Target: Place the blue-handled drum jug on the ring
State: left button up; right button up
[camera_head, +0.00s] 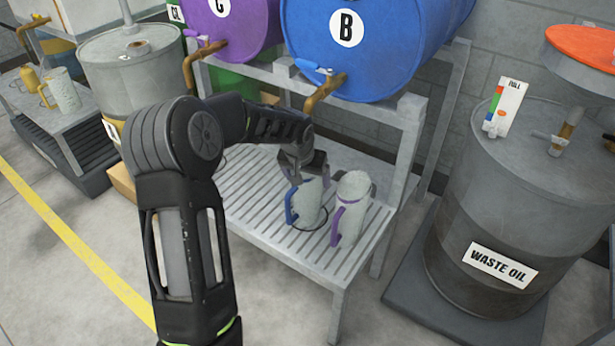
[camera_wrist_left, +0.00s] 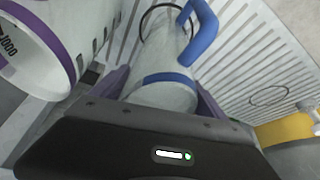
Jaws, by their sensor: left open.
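The blue-handled jug (camera_head: 309,203) is a pale grey jug on the slatted rack under drum B, with its blue handle on the left. A thin dark ring (camera_head: 327,217) shows around its base; I cannot tell whether the base rests fully on the slats. My left gripper (camera_head: 303,170) is at the jug's top, its fingers open on either side of it. In the left wrist view the jug (camera_wrist_left: 168,88) lies between the fingers (camera_wrist_left: 163,95), with the blue handle (camera_wrist_left: 203,35) beyond and the ring (camera_wrist_left: 144,22) around the far end. My right gripper is out of view.
A purple-handled jug (camera_head: 352,200) stands close on the right. A second thin ring (camera_wrist_left: 270,95) lies on bare slats in the wrist view. Drum B (camera_head: 375,55) and its brass tap (camera_head: 325,92) hang above. A waste oil drum (camera_head: 530,190) stands at right.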

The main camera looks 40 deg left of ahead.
pick_arm(q)
jog(key=p+v, duration=0.6)
jog(key=v, duration=0.6)
jog(key=shift+r+p, duration=0.2)
jog(key=shift+p, duration=0.2)
dwell(2.0)
